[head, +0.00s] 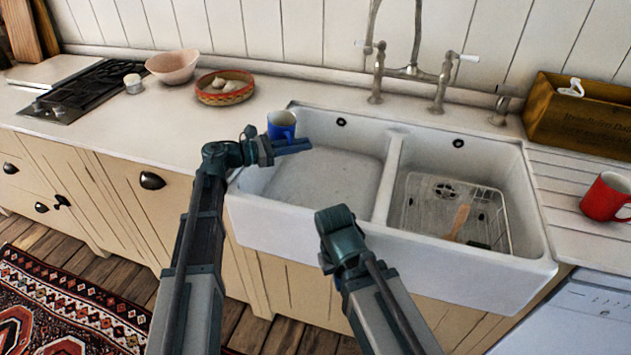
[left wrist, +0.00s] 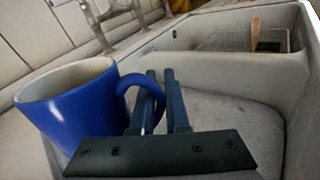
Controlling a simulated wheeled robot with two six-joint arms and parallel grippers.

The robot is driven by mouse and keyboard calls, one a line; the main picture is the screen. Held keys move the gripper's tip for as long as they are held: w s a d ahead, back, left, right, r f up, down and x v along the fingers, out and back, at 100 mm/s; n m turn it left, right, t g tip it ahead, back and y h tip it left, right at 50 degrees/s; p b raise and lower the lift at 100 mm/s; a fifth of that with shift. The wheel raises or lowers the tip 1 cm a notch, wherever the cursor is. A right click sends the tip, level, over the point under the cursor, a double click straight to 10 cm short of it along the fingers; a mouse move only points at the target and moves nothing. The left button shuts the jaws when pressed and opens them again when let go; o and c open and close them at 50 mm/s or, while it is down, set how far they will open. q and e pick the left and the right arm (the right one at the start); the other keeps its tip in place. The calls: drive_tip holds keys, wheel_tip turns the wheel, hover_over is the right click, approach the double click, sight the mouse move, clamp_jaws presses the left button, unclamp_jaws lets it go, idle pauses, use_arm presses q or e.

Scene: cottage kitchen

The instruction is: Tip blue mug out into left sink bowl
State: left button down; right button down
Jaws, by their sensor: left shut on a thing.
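The blue mug (head: 281,126) is at the left rim of the left sink bowl (head: 318,178), roughly upright. In the left wrist view the mug (left wrist: 72,105) is large at left, its open rim up and its handle toward the fingers. My left gripper (head: 297,146) is shut on the mug's handle; its fingers (left wrist: 168,95) show on either side of it. The inside of the mug is mostly hidden, so its contents cannot be told. My right gripper (head: 338,222) is in front of the sink; its fingers do not show clearly.
The right bowl holds a wire rack (head: 455,210) with a wooden-handled brush (head: 457,222). The tap (head: 410,72) stands behind the sink. A red mug (head: 606,197) and a wooden box (head: 578,113) are at right. A patterned bowl (head: 225,92) and a pink bowl (head: 173,66) stand at left. The left bowl's floor looks clear.

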use_arm(q)
wheel_tip(320, 180, down, 6)
drive_tip(key=s+d+m+y, duration=0.1)
drive_tip(key=m+y, duration=0.3)
drive_tip(key=m, duration=0.1)
drive_tip(key=shift+f+m+t+y, duration=0.25)
drive_tip(key=shift+m+t+y, duration=0.05)
drive_tip(key=shift+m+t, duration=0.1)
drive_tip(key=shift+w+a+f+m+y, duration=0.2)
drive_tip(key=shift+f+m+y, duration=0.2)
drive_tip(key=shift+f, duration=0.15)
idle(0.3)
drive_tip(key=shift+w+a+f+m+t+y, duration=0.1)
drive_tip(key=shift+f+m+t+y, duration=0.2)
drive_tip(key=shift+f+m, duration=0.1)
drive_tip(key=shift+w+a+f+m+t+y+b, duration=0.2)
drive_tip(key=shift+f+m+t+y+b, duration=0.1)
drive_tip(key=shift+f+m+b, duration=0.15)
idle(0.7)
drive_tip(key=shift+s+d+r+m+t+y+p, duration=0.2)
drive_tip(key=shift+m+t+y+p, duration=0.1)
drive_tip(key=shift+m+y+p, duration=0.2)
idle(0.7)
drive_tip(key=shift+w+a+r+y, duration=0.15)
drive_tip(key=shift+w+a+y, duration=0.05)
drive_tip(key=shift+w+y, duration=0.1)
idle(0.3)
